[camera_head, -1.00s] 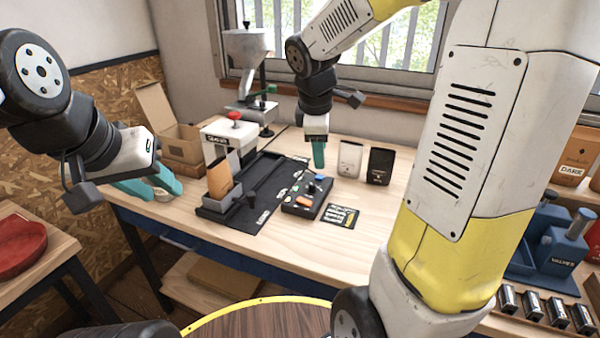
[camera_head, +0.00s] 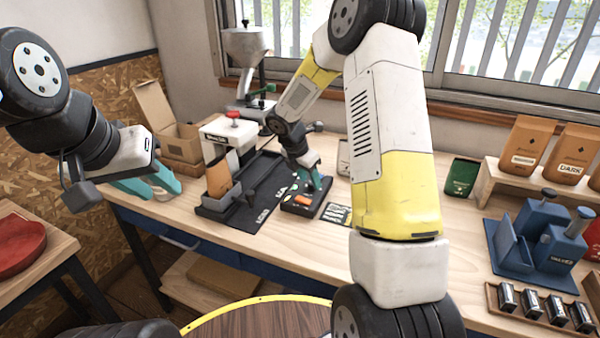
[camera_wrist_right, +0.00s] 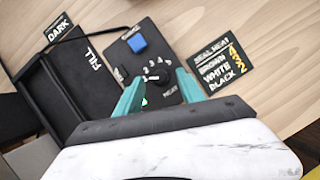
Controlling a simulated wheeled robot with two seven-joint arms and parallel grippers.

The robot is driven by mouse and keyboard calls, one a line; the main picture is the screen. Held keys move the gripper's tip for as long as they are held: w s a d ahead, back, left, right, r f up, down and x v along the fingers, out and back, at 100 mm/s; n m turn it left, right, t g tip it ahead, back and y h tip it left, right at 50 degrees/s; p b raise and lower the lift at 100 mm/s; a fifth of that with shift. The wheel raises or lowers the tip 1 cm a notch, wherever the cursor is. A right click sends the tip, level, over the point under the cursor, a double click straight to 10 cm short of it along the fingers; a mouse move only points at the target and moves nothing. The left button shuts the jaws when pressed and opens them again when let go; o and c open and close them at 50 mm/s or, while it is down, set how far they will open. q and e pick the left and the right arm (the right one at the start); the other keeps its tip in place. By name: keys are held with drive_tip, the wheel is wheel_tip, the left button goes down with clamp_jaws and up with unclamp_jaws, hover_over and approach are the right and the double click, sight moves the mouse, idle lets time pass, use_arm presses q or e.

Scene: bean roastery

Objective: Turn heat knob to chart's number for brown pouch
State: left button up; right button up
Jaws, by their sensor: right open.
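The heat knob (camera_wrist_right: 155,82) is a black dial on the dark control panel (camera_wrist_right: 140,52), with numbers printed around it. My right gripper (camera_wrist_right: 159,78) is open, its teal fingers on either side of the knob; I cannot tell whether they touch it. In the head view my right gripper (camera_head: 312,182) is down at the panel and hides the knob. The seal heat chart (camera_wrist_right: 222,70) lists brown, white and black with yellow numbers, which are hard to read. The brown pouch (camera_head: 219,178) stands in a grey holder. My left gripper (camera_head: 150,185) is open and empty at the table's left end.
A blue button (camera_wrist_right: 137,43) sits on the panel near the knob. The black fill tray (camera_wrist_right: 82,80) lies beside the panel. The white sealer (camera_head: 226,137) stands behind the brown pouch. My right arm hides part of the table. A green pouch (camera_head: 462,177) stands further right.

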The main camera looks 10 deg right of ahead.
drive_tip(key=shift+x, duration=0.75)
clamp_jaws()
